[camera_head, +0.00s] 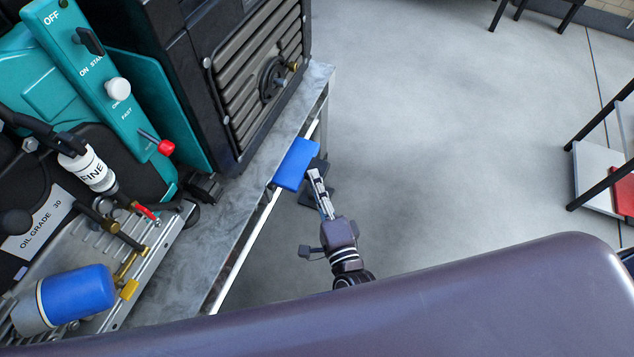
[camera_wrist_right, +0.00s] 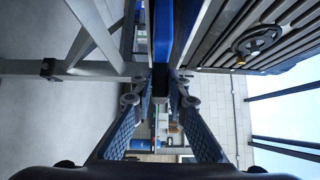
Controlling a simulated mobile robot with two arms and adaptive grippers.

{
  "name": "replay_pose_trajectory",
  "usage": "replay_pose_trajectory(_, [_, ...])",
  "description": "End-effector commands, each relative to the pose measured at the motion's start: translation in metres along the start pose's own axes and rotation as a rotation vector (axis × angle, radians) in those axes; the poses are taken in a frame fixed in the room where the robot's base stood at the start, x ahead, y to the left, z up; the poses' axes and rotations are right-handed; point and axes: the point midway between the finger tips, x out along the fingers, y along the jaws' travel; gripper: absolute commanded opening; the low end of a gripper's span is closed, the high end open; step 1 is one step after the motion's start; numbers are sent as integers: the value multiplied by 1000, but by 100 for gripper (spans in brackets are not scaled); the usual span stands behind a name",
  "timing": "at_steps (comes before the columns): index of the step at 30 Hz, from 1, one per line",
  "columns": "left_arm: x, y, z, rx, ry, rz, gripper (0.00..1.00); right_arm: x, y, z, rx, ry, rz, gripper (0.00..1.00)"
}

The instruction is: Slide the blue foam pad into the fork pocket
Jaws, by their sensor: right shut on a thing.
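The blue foam pad (camera_head: 296,163) lies flat-looking at the edge of the grey bench, partly over its top. My right gripper (camera_head: 316,172) is shut on the pad's right end, from the open floor side. In the right wrist view the pad (camera_wrist_right: 163,28) is a blue strip seen edge-on, held between the two fingers (camera_wrist_right: 161,80). I cannot make out the fork pocket in either view. My left gripper is not in view.
The grey bench (camera_head: 190,262) carries a black ribbed machine (camera_head: 262,70) behind the pad and a teal control panel (camera_head: 110,85) at left. A blue cylinder (camera_head: 78,294) lies front left. Open floor (camera_head: 430,120) is to the right.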

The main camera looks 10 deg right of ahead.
Motion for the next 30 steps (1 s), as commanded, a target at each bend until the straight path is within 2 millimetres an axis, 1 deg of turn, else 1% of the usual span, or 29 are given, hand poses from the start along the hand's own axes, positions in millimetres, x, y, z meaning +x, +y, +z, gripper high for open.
replay_pose_trajectory(5, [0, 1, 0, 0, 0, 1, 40, 0, -1, 0, 1, 1, -3, 0])
replay_pose_trajectory(6, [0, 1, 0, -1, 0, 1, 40, 0, -1, 0, 1, 1, -3, 18])
replay_pose_trajectory(10, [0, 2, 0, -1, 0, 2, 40, 0, -1, 0, 1, 1, -2, 33])
replay_pose_trajectory(11, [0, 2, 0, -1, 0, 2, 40, 0, -1, 0, 1, 1, -2, 34])
replay_pose_trajectory(19, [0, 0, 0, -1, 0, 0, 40, -1, 1, 0, -1, 0, 2, 34])
replay_pose_trajectory(22, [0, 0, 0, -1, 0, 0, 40, -8, 2, 0, -1, -1, 4, 34])
replay_pose_trajectory(26, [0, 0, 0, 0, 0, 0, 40, -28, 2, 0, -1, -1, 4, 34])
replay_pose_trajectory(30, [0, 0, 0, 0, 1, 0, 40, -60, 2, 0, 0, -2, 5, 34])
